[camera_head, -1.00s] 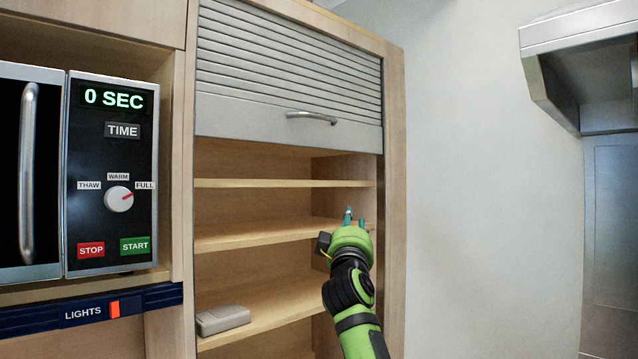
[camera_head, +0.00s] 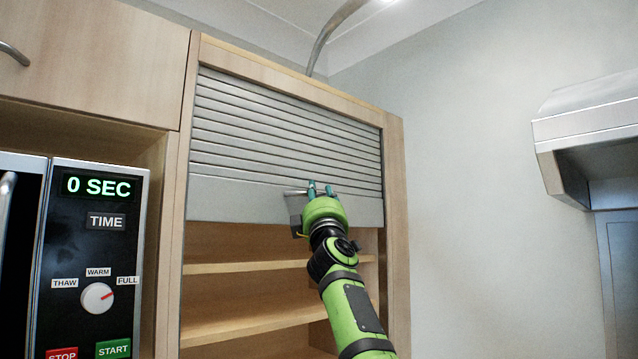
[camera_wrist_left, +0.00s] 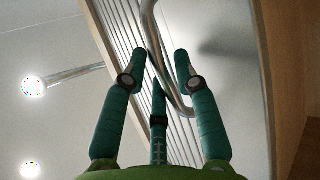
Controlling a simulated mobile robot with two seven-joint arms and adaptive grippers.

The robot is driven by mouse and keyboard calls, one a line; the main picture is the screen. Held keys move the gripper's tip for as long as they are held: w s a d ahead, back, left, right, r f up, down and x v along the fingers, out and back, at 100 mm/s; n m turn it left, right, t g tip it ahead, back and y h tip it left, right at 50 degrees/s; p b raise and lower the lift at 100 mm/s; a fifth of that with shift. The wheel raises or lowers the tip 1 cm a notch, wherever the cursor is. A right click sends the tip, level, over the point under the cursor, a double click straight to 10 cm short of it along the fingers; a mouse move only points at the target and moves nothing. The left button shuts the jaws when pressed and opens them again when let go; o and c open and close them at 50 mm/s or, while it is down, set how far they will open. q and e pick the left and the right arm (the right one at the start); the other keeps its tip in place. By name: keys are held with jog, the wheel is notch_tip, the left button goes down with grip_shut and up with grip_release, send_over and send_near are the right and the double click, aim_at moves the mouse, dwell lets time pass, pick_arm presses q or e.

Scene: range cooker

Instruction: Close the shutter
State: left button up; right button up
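The shutter (camera_head: 270,130) is a grey slatted roller door in the upper part of a wooden cabinet, partly lowered with open shelves below. Its metal handle (camera_head: 293,192) is on the plain bottom panel, partly hidden by my left gripper (camera_head: 320,188). The left gripper is raised at the handle, its green-teal fingers pointing up. In the left wrist view the fingers (camera_wrist_left: 158,75) are spread apart, and the curved handle (camera_wrist_left: 165,75) runs between them. Whether they touch it is unclear. The shutter slats (camera_wrist_left: 120,30) show behind. My right gripper is not in view.
A microwave (camera_head: 95,230) with a control panel stands in the left cabinet. The shelves (camera_head: 225,268) below the shutter look empty where visible. A range hood (camera_head: 590,130) is on the right, with bare wall between it and the cabinet.

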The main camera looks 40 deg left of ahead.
pick_arm(q)
jog(key=shift+w+a+r, duration=0.15)
jog(key=shift+r, duration=0.05)
